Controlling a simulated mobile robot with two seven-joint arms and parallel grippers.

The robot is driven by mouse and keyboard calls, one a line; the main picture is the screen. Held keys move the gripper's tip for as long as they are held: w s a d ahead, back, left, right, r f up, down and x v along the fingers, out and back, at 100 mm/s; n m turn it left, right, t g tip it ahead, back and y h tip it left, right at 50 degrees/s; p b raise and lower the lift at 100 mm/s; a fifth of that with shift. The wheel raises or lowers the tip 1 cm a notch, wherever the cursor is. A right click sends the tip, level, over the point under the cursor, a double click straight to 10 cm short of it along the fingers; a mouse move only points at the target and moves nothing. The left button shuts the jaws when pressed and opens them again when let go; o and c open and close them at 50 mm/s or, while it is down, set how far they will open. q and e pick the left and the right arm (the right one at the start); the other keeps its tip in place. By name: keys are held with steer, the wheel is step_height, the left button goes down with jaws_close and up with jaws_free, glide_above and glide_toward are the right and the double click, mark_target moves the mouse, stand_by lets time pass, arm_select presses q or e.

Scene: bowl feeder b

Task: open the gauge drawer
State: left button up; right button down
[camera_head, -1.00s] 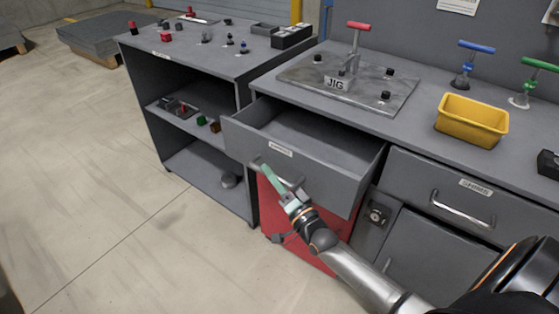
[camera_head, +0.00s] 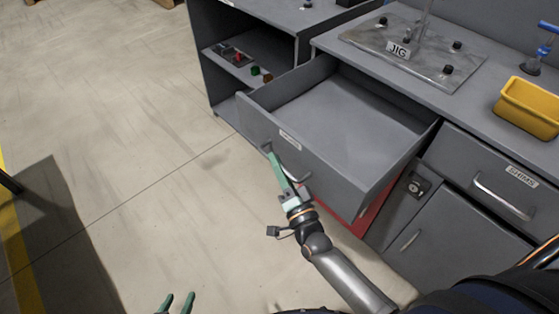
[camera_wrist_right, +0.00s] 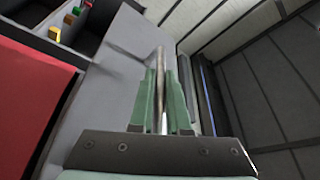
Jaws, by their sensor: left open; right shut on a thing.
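The gauge drawer (camera_head: 310,158) is grey, stands pulled far out of the bench, and looks empty inside. The small label on its front is too blurred to read. My right gripper (camera_head: 274,162) is at the drawer's front, its green fingers closed on the bar handle (camera_head: 294,176). In the right wrist view, the handle (camera_wrist_right: 160,62) runs between the two fingers of the right gripper (camera_wrist_right: 160,84). My left gripper (camera_head: 177,302) shows only its green fingertips at the bottom edge, apart and empty, over the floor.
Right of it is a shut drawer (camera_head: 492,182) with its own handle, above a cabinet door. The jig plate (camera_head: 400,52) and a yellow bin (camera_head: 528,106) stand on the bench top. An open shelf unit (camera_head: 236,62) stands to the left. The floor in front is clear.

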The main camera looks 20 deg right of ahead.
steer(key=c, duration=0.9)
jaws_free()
steer(key=v, duration=1.2)
steer(key=shift+s+d+f, duration=0.1)
steer(key=shift+s, duration=0.15)
steer(key=s+f+n+g+p, duration=0.1)
steer(key=s+n+g+p, duration=0.1)
steer(key=n+g+p, duration=0.1)
steer(key=s+f+n+g+p, duration=0.1)
steer(key=s+n+g+p, duration=0.2)
steer(key=n+g, duration=0.1)
steer(key=s+f+n+g+y+p, duration=0.1)
steer(key=s+f+n+g+p, duration=0.1)
steer(key=n, duration=0.4)
steer(key=shift+s+g+p, duration=0.35)
steer(key=shift+g+p, duration=0.3)
steer(key=shift+g, duration=0.35)
